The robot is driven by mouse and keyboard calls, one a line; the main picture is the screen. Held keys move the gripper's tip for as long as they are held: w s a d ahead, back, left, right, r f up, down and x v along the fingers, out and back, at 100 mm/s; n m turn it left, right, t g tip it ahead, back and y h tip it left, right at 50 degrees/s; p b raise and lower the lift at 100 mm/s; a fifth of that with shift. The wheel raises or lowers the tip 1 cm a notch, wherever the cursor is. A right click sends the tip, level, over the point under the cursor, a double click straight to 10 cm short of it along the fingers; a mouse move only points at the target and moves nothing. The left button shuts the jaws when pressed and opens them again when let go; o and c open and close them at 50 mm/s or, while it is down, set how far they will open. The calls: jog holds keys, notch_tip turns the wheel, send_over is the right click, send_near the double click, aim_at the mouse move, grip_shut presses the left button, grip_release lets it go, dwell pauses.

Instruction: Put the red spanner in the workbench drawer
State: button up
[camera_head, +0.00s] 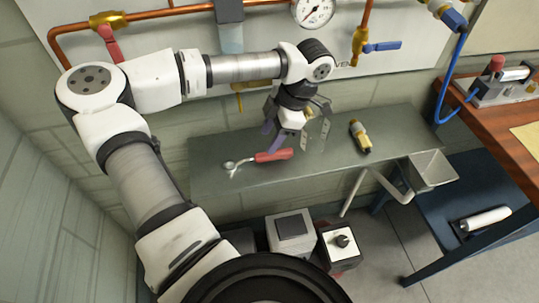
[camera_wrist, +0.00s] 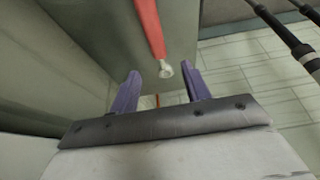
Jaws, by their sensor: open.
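The red spanner (camera_head: 274,155) lies on the dark green shelf (camera_head: 210,178), its metal head pointing left. My gripper (camera_head: 270,132) is open and empty above and close to the spanner. In the wrist view my gripper's purple fingers (camera_wrist: 162,88) are spread apart. The spanner's red handle (camera_wrist: 150,25) and a round metal end show beyond and between the fingertips, apart from them. The wooden workbench (camera_head: 519,112) stands at the right. A dark blue tray-like surface (camera_head: 440,200) is below it; I cannot tell whether this is the drawer.
A yellow and black fitting (camera_head: 360,136) lies on the shelf, right of my gripper. Pipes, valves and a gauge (camera_head: 313,10) line the wall behind. A grey box (camera_head: 290,234) stands below the shelf. A white roll (camera_head: 486,219) lies on the blue surface.

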aim_at(261, 155)
jog(key=p+x, duration=0.2)
jog(key=x, duration=0.4)
jog(key=shift+f, duration=0.45)
grip_shut()
